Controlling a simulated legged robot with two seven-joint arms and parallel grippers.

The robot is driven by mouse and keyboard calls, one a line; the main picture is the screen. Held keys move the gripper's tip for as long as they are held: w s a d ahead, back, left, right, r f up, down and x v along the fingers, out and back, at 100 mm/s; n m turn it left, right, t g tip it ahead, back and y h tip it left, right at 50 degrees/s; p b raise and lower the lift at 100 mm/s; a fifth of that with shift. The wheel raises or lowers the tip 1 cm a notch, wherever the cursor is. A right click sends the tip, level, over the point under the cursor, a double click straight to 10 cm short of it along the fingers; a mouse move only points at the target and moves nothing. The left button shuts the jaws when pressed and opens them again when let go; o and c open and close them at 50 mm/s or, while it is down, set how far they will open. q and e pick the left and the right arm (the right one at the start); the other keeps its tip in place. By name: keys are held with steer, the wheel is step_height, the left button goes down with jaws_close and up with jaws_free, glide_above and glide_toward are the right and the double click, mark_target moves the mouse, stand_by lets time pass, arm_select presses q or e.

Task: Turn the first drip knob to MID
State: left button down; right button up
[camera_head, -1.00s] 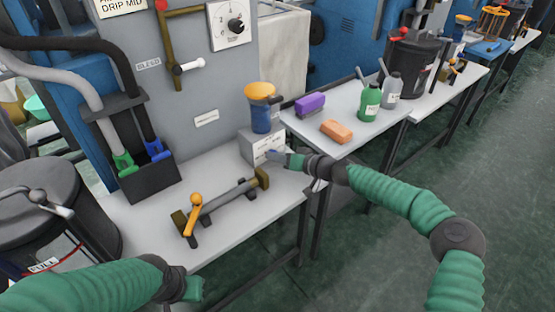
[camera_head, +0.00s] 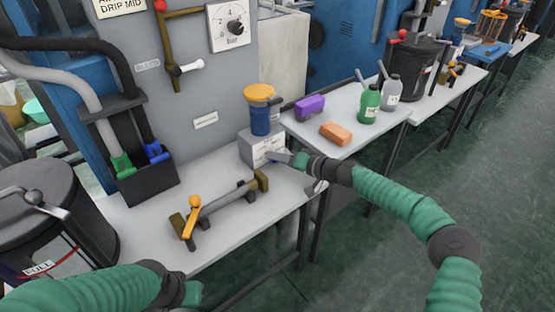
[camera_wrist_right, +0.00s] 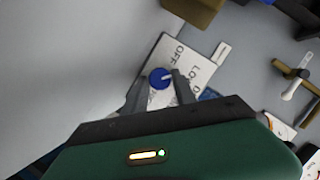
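The first drip unit is a grey box (camera_head: 252,150) with a white label, on the near bench. A blue cup with an orange lid (camera_head: 259,95) stands on it. In the right wrist view a small blue knob (camera_wrist_right: 160,78) with a pale pointer mark sits on a white dial plate (camera_wrist_right: 196,70) reading OFF and LO. My right gripper (camera_head: 277,156) is at the box front; in its wrist view the fingers (camera_wrist_right: 160,85) stand apart either side of the knob. Contact is unclear. My left gripper (camera_head: 194,292) is low at the bench front, its fingers not clear.
A wall sign (camera_head: 118,5) reads DRIP MID. A bar dial (camera_head: 229,27) and a white-handled valve (camera_head: 187,68) are above. A pipe fitting with an orange lever (camera_head: 222,204) lies on the bench. Orange block (camera_head: 336,134), purple block (camera_head: 310,108) and green bottle (camera_head: 369,103) stand right.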

steer(key=o, duration=0.3)
steer(key=shift+d, duration=0.1)
steer(key=shift+o, duration=0.2)
steer(key=p+v, duration=0.4)
steer(key=v, duration=1.2)
steer(key=shift+s+d, duration=0.25)
steer(key=shift+r, duration=0.1)
